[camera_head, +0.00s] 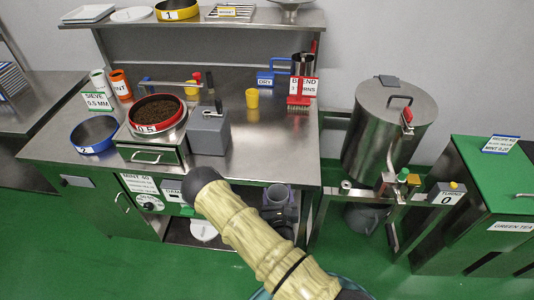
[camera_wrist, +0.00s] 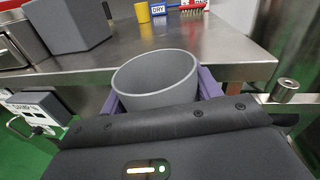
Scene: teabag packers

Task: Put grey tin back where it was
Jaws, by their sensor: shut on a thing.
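The grey tin (camera_wrist: 155,98) is held upright between the two purple fingers of my gripper (camera_wrist: 158,88) in the wrist view. Its round mouth is open upward and the inside I can see looks plain grey and empty. In the head view the tin (camera_head: 277,192) shows small at the front edge of the steel bench (camera_head: 262,165), with my gripper (camera_head: 279,207) around it, partly behind my arm. The tin's base is hidden. I cannot tell whether it touches anything below.
A grey box (camera_head: 208,132) stands on the bench beside a sieve of dark tea (camera_head: 157,111). A yellow cup (camera_head: 252,98) and a red-handled brush (camera_head: 298,101) stand further back. The bench's front right is clear. A steel drum (camera_head: 388,135) stands to the right.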

